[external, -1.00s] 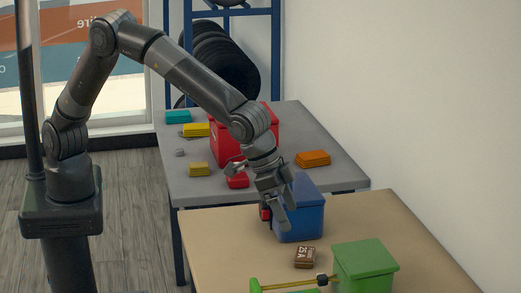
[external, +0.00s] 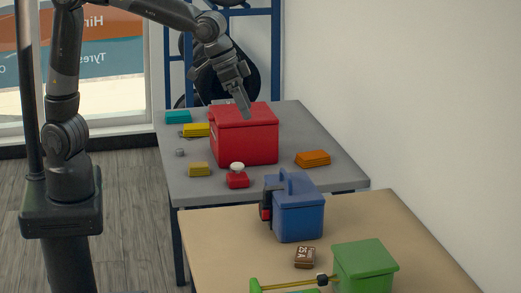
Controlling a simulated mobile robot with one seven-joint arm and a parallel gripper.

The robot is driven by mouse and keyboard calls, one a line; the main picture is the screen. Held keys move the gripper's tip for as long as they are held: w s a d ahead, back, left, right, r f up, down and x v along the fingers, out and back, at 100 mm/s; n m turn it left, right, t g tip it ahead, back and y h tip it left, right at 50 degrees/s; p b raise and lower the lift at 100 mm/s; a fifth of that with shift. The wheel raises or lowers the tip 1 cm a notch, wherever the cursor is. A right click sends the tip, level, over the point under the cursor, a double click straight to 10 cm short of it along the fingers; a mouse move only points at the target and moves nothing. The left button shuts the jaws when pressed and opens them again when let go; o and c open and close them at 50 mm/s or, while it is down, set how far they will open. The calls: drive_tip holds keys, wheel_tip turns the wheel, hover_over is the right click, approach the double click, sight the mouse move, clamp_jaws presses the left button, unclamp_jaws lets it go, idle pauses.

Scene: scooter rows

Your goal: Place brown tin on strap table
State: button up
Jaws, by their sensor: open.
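The brown tin (external: 304,257) is a small dark brown block with pale lettering. It lies on the tan table (external: 215,240) in front of the blue box and left of the green box. A grey table (external: 190,188) behind the tan one carries several coloured flat stacks that look like folded straps.
On the tan table stand a blue box (external: 299,222) with a black and red item at its left side, a green box (external: 364,266) and a green-yellow tool (external: 290,285). The red box (external: 250,142) fills the grey table's middle. Grey surface is bare at front right.

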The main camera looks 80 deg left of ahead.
drive_tip(key=s+a+r+n, duration=0.1)
drive_tip(key=s+a+r, duration=0.2)
drive_tip(key=s+a, duration=1.1)
drive_tip(key=s+a+f+n+t+y, duration=0.1)
drive_tip(key=s+a+f, duration=0.2)
drive_tip(key=s+a, duration=0.5)
drive_tip(key=shift+s+f+y, duration=0.15)
drive_tip(key=shift+s+y, duration=0.15)
drive_tip(key=shift+s, duration=0.4)
